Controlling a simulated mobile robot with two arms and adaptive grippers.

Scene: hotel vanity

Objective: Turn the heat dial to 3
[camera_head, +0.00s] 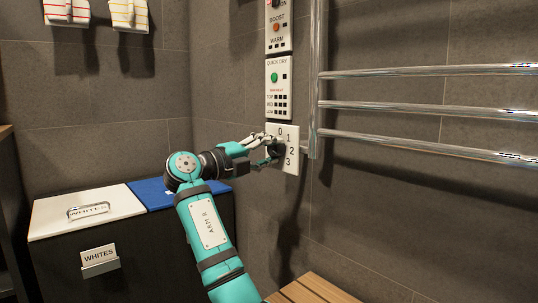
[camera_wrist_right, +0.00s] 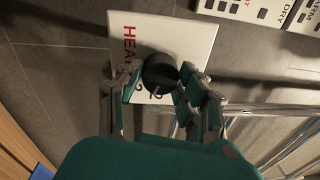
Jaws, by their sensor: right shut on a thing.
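The heat dial is a dark round knob (camera_wrist_right: 160,70) on a white plate (camera_wrist_right: 193,38) with red HEAT lettering. My right gripper (camera_head: 266,150) is at the plate. The fingers partly cover the plate, and I cannot tell which number the dial points at. My left gripper is not in view.
Above the plate are a QUICK DRY panel (camera_head: 270,100) and another switch panel (camera_head: 277,38). A chrome towel rail (camera_head: 430,107) is close on the right. A bin with a white lid (camera_head: 120,204) and a blue lid (camera_head: 155,190) stands left. A wooden slatted surface (camera_head: 312,291) is low down.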

